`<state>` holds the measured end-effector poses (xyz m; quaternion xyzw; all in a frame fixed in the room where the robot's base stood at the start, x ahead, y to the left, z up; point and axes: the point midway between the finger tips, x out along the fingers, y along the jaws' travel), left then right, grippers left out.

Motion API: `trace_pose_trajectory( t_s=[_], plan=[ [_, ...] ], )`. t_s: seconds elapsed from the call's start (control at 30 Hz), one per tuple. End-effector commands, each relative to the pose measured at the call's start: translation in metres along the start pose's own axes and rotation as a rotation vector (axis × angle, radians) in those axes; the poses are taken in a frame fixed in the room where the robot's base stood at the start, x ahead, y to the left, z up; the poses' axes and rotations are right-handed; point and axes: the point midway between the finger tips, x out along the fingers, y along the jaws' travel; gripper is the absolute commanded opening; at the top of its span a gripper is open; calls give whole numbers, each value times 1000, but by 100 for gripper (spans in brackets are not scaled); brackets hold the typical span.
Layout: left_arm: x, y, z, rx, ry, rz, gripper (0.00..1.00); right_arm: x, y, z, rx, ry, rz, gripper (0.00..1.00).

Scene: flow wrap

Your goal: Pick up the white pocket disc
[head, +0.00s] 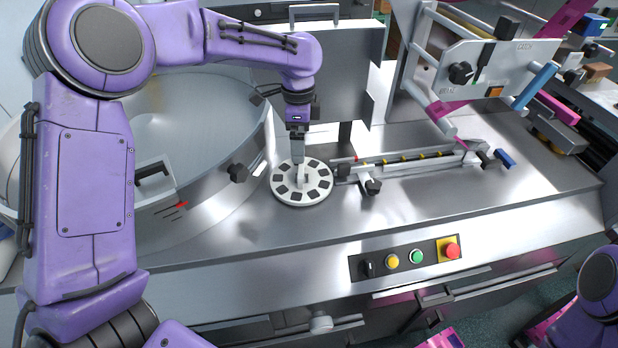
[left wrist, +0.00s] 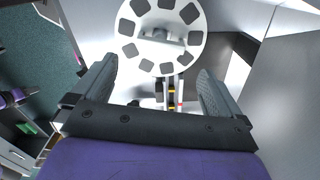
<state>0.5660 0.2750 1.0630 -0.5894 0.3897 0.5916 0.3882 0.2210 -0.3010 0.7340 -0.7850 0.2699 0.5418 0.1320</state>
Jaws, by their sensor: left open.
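The white pocket disc (head: 289,192) lies flat on the steel worktop, with dark square pockets around its rim and a raised white bar at its centre. It also shows at the top of the left wrist view (left wrist: 143,47), where its upper edge is cut off. My left gripper (head: 299,160) points down over the disc's middle in the head view. In the left wrist view its two fingers (left wrist: 160,80) are wide apart with nothing between them gripped. My right gripper is not in view; only part of my right arm shows at the lower right.
A large steel bowl (head: 215,95) stands left of the disc. A guide rail (head: 420,160) with yellow marks runs right from the disc. A grey panel (head: 330,75) stands behind it. Control buttons (head: 416,257) line the front face. The worktop (head: 440,205) in front of the rail is clear.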

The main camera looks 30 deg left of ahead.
Motion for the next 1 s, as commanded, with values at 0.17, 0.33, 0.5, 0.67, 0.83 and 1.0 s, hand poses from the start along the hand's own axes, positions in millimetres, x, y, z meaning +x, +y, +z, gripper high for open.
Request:
trace_pose_trajectory(
  t_s=[0.17, 0.33, 0.5, 0.67, 0.83, 1.0],
  plan=[
    [26, 1, 2, -2, -2, 5, 100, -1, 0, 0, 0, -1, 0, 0],
    [52, 0, 2, -4, 0, 2, 100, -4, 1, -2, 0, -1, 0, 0],
    [75, -1, 0, -2, -2, 5, 100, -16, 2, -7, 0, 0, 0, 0],
    [102, -2, -2, -1, -1, 2, 100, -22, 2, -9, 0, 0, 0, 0],
    [108, -2, -3, 1, 0, -1, 100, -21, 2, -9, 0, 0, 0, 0],
    [108, -2, -3, 1, 0, -1, 77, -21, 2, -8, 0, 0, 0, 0]
  ],
)
